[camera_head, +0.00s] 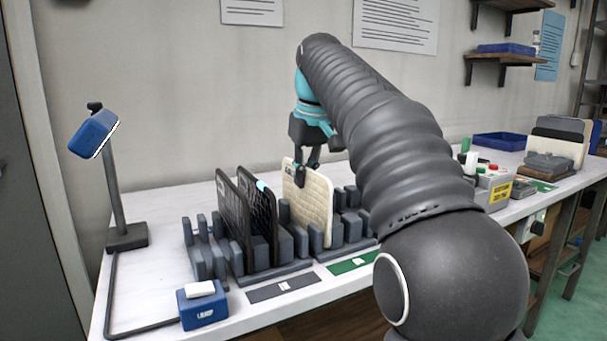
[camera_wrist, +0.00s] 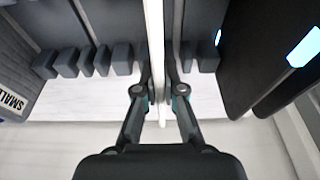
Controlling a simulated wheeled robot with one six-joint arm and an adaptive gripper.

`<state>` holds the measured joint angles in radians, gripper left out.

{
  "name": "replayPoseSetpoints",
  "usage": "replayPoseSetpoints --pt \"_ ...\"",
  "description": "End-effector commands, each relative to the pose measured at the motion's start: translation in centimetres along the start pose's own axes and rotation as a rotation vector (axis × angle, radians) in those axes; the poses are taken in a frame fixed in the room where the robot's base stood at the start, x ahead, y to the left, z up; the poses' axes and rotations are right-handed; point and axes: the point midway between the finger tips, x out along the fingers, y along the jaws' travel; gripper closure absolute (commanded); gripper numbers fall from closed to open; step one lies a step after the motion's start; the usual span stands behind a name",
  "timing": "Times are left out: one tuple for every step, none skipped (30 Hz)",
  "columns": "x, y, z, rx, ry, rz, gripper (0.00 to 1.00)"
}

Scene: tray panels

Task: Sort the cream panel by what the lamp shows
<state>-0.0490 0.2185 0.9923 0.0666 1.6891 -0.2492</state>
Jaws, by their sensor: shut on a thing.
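The cream panel (camera_head: 307,208) stands upright among the dark grey posts of the rack (camera_head: 352,229), near the green label. My gripper (camera_head: 308,170) is shut on its top edge. In the wrist view the panel shows edge-on as a pale strip (camera_wrist: 155,35) between my fingertips (camera_wrist: 161,92). The posts hide its lower edge, so I cannot tell whether it is seated or lifted. The lamp (camera_head: 94,134) has a blue head on a grey stand at the left. Its face is turned mostly away; only a bright white edge shows. A blue box marked LAMP (camera_head: 203,311) has a white top button.
A grey label (camera_head: 281,288) and a green label (camera_head: 352,262) lie in front. A button box (camera_head: 492,187), blue tray (camera_head: 499,141) and more panels (camera_head: 557,140) are at right.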

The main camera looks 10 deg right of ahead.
Motion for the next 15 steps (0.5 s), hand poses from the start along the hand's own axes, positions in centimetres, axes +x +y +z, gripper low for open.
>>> replayPoseSetpoints --pt "0.06 -0.01 0.02 0.0 0.0 0.0 1.0" --pt "0.09 -0.01 0.03 0.0 0.0 0.0 1.0" --pt "0.13 -0.01 0.04 0.0 0.0 0.0 1.0" --pt "0.16 -0.01 0.05 0.0 0.0 0.0 1.0" --pt "0.19 -0.01 0.06 0.0 0.0 0.0 1.0" --pt "0.23 -0.02 0.07 0.0 0.0 0.0 1.0" --pt "0.26 -0.02 0.07 0.0 0.0 0.0 1.0" --pt "0.28 -0.02 0.08 0.0 0.0 0.0 1.0" --pt "0.32 -0.02 0.09 0.0 0.0 0.0 1.0" --pt "0.35 -0.02 0.1 0.0 0.0 0.0 1.0" --pt "0.38 -0.02 0.11 0.0 0.0 0.0 1.0" --pt "0.42 -0.02 0.12 0.0 0.0 0.0 1.0" --pt "0.44 -0.02 0.13 0.0 0.0 0.0 1.0" --pt "0.47 -0.02 0.13 0.0 0.0 0.0 1.0" --pt "0.51 -0.02 0.14 0.0 0.0 0.0 1.0"
